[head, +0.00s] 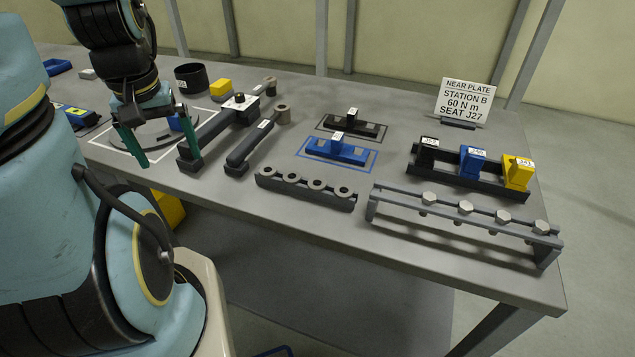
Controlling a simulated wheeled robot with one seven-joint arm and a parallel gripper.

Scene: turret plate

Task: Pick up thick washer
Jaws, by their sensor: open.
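Several grey ring-shaped washers (318,184) sit in a row on a dark rack (300,195) near the table's front edge. I cannot tell from this view which of them is the thick one. My gripper (161,142) is at the left, with its two green fingers apart and pointing down. It is over the round plate inside a white outline, well to the left of the washer rack. No washer shows between the fingers. The gripper partly hides the plate and a blue piece on it.
Two long dark tools (250,145) lie between my gripper and the washer rack. A bolt rack (465,220) stands right of the washers. Behind it is a holder with black, blue and yellow blocks (473,163). A sign (463,100) stands at the back. Bare table lies around the blue fixture (337,150).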

